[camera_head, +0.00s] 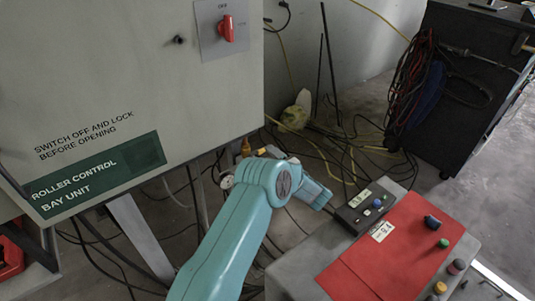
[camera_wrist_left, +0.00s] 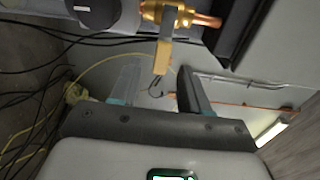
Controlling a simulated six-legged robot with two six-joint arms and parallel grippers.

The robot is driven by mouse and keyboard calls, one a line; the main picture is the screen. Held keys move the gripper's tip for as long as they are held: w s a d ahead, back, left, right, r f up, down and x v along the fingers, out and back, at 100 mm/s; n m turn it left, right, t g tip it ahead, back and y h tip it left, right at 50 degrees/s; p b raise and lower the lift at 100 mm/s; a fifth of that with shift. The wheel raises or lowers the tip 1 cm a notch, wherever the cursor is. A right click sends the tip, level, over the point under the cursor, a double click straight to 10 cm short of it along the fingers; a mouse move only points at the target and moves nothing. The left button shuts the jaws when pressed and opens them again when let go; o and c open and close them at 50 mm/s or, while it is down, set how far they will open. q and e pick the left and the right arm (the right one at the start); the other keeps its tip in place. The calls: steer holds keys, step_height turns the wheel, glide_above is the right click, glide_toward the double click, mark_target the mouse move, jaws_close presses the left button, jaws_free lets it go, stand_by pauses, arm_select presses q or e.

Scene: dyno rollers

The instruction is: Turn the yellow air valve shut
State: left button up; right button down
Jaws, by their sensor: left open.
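The yellow air valve handle (camera_wrist_left: 163,57) hangs from a brass valve body (camera_wrist_left: 172,14) on a pipe at the top of the left wrist view. A small yellow-orange part (camera_head: 246,147), which looks like this handle, shows in the head view below the cabinet. My left gripper (camera_wrist_left: 158,78) is open and empty. In the wrist view the handle's lower end appears between its two fingertips; I cannot tell how far in depth, and no contact shows. In the head view my teal left arm hides the fingers. My right gripper is not in view.
A grey roller control cabinet (camera_head: 110,75) with a red switch stands at the left. A red-topped button console (camera_head: 395,250) is at the lower right, close to my arm. Loose cables (camera_head: 345,150) lie on the floor behind. A black cart (camera_head: 450,90) stands at the right.

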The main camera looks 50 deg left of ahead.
arm_select(q)
steer(key=s+d, duration=0.1)
steer(key=d, duration=1.2)
steer(key=shift+d+b, duration=0.2)
steer(key=shift+b, duration=0.25)
steer(key=shift+s, duration=0.1)
steer(key=s+d+f+m+t+h+p, duration=0.1)
steer(key=s+d+f+m+t+h, duration=0.1)
steer(key=d+f+t+h, duration=0.35)
steer(key=s+d+f+m+t+h+p, duration=0.1)
steer(key=s+d+f+m+t+h, duration=0.15)
steer(key=d+f+h, duration=0.45)
steer(key=s+d+f+n+g+h, duration=0.2)
steer(key=s+d+n+g+h, duration=0.2)
steer(key=s+d, duration=0.3)
steer(key=s+d+f+n+g+h, duration=0.3)
steer(key=s+d+g+h, duration=0.2)
steer(key=s, duration=0.9)
steer(key=shift+s+d+f+n, duration=0.2)
steer(key=shift+d+f+n, duration=0.15)
steer(key=shift+d, duration=0.5)
steer(key=shift+h, duration=0.25)
